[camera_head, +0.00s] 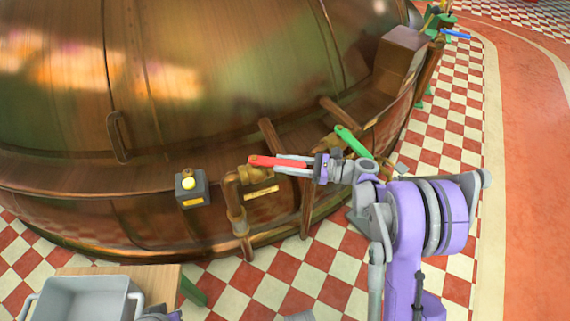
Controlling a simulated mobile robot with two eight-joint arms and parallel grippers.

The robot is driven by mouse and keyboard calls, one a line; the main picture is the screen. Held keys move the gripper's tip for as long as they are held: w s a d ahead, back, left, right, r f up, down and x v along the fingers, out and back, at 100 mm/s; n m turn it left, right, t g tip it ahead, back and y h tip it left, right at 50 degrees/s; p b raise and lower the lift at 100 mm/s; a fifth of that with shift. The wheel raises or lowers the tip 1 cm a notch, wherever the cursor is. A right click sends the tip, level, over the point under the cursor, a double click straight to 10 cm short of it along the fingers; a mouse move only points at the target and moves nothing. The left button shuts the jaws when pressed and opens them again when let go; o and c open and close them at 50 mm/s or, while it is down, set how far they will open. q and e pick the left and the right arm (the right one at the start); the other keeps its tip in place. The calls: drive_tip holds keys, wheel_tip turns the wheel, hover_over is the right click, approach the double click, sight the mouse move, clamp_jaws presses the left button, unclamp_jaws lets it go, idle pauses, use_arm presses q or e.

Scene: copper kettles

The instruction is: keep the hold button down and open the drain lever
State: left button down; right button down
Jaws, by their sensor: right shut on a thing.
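A grey box (192,197) with a round pale yellow button (189,183) stands in front of the copper kettle. Nothing touches the button. To its right a red lever (262,160) sits on top of a brass drain pipe (236,205) and points right. My right gripper (294,164) reaches in from the right and is shut on the red lever's right part. A green lever (348,139) stands tilted on another pipe just behind my right gripper. My left gripper cannot be made out; only a small grey and purple piece shows at the bottom edge.
The large copper kettle (210,90) fills the back. A grey bin (84,298) stands on a wooden surface (165,280) at the lower left. A blue lever (457,34) shows far off at the upper right. Checkered floor (285,268) lies open in front of the pipes.

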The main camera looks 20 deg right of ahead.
drive_tip(key=c, duration=0.6)
unclamp_jaws()
drive_tip(key=shift+o, duration=0.2)
drive_tip(key=shift+d, duration=0.1)
drive_tip(key=p+v, duration=0.1)
drive_tip(key=v, duration=0.9)
drive_tip(key=shift+s+d, duration=0.2)
drive_tip(key=shift+d, duration=0.05)
